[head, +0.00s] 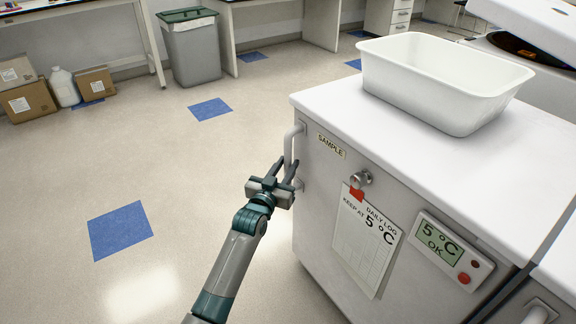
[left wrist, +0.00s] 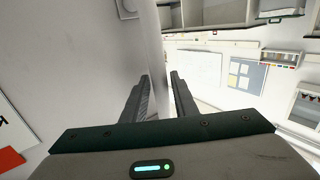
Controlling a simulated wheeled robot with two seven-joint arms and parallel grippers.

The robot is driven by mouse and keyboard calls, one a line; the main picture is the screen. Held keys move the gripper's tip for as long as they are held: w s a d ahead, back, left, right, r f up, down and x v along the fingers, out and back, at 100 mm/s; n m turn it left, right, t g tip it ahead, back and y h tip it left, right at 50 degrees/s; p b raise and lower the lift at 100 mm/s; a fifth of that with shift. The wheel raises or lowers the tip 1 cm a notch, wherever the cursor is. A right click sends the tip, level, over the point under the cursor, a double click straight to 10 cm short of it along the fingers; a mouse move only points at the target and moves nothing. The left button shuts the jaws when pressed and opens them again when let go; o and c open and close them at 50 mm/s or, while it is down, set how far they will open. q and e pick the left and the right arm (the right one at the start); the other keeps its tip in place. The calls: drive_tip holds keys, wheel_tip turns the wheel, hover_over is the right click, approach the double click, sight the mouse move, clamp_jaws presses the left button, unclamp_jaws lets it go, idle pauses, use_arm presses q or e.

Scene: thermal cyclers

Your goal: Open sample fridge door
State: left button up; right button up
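The sample fridge (head: 318,215) is a white cabinet with a "SAMPLE" label (head: 331,146) on its door. Its upright pale handle (head: 292,146) is at the door's left edge. My left gripper (head: 286,167) is at the lower part of this handle, with its fingers pointing up towards it. In the left wrist view, my left gripper's two dark fingers (left wrist: 160,82) are apart. A pale upright strip, seemingly the handle (left wrist: 155,45), runs between them. Firm contact cannot be made out. The door looks closed. My right gripper is out of view.
A white tub (head: 440,85) stands on the fridge top. The door carries a round knob (head: 361,179), a daily log sheet (head: 365,240) and a 5 °C display (head: 440,243). The floor left of the fridge is clear. A grey bin (head: 192,52) and boxes (head: 28,100) stand farther back.

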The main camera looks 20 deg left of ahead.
use_arm(q)
drive_tip(key=shift+w, duration=0.6)
drive_tip(key=shift+c, duration=0.6)
clamp_jaws()
